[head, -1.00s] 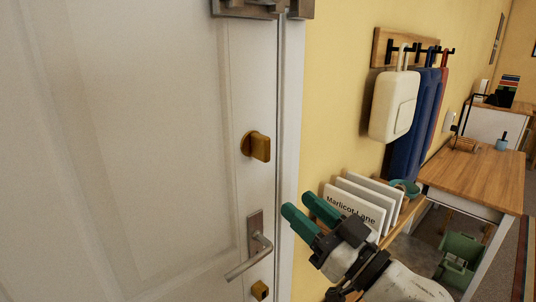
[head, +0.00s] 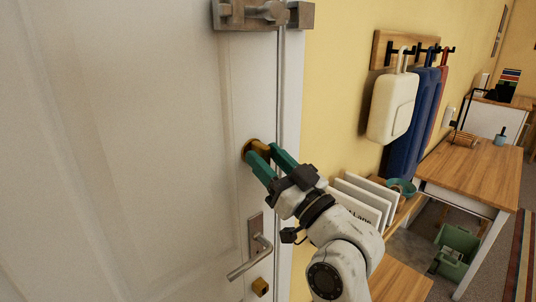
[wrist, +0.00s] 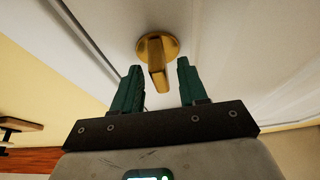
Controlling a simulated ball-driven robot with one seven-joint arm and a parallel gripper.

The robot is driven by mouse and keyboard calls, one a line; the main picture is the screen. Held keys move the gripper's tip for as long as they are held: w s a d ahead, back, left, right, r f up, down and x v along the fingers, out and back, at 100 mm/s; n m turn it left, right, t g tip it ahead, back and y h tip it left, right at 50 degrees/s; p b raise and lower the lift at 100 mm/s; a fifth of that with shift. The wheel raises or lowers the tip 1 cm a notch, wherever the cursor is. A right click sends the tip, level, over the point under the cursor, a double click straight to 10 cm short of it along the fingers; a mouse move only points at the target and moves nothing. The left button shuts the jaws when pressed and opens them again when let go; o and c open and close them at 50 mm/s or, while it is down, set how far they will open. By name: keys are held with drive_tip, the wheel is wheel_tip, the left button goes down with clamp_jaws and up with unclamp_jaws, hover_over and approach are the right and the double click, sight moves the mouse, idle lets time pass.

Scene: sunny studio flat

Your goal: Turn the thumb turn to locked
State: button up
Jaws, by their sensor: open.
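The brass thumb turn (head: 259,147) is on the white door (head: 140,150), above the lever handle. In the wrist view its round plate and flat grip (wrist: 156,62) show fully, just beyond the fingertips and between their lines. In the head view the fingers hide part of it. My gripper (head: 265,160) has green fingers, spread apart on either side of the thumb turn's grip. I cannot tell whether either finger touches the grip.
A lever handle (head: 252,258) and a small brass knob (head: 260,287) are below. A metal latch (head: 262,13) is above. To the right are a shelf with white cards (head: 362,199), hanging bags (head: 392,107) and a wooden table (head: 470,170).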

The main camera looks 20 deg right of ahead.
clamp_jaws()
idle(0.4)
